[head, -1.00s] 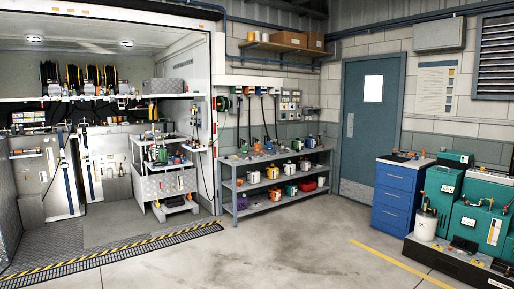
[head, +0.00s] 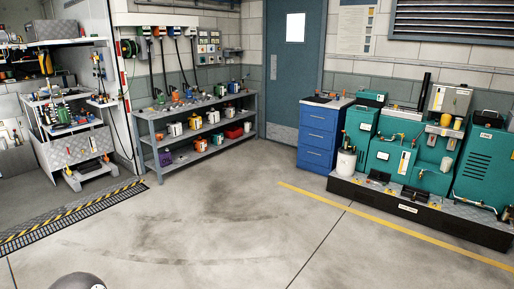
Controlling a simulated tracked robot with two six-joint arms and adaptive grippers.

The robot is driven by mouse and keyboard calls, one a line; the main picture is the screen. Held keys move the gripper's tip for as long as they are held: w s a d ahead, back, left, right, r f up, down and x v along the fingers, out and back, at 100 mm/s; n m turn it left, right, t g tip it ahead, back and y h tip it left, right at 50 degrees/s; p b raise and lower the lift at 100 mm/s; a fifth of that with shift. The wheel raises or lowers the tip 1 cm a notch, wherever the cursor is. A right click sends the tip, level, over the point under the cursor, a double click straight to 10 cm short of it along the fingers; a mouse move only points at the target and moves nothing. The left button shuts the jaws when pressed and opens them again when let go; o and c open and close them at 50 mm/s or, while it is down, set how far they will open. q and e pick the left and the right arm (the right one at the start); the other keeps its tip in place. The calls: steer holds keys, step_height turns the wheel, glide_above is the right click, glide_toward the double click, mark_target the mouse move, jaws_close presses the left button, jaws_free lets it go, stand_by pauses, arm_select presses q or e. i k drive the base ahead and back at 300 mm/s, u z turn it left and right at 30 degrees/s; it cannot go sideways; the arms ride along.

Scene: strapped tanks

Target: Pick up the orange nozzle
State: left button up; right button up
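I cannot single out the orange nozzle with certainty. A small orange item (head: 176,97) sits on the top of the grey shelf rack (head: 150,116), too small to tell its shape. Other small orange spots show among the items on the steel cart at the left, also too small to name. Neither of my grippers is in view.
A blue drawer cabinet (head: 319,137) stands right of the blue-grey door (head: 287,72). Teal machines (head: 392,141) stand on a black plinth (head: 405,207) at the right, with a white bucket (head: 346,162). The concrete floor (head: 230,220) in front is clear.

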mark_target(175, 95)
steer(key=z, duration=0.1)
steer(key=i, duration=4.7)
steer(key=u, duration=0.6)
steer(key=i, duration=1.75)
steer(key=u, duration=0.95)
steer(key=i, duration=1.45)
steer(key=u, duration=0.75)
steer(key=i, duration=0.8)
steer(key=u, duration=0.2)
steer(key=k, duration=0.85)
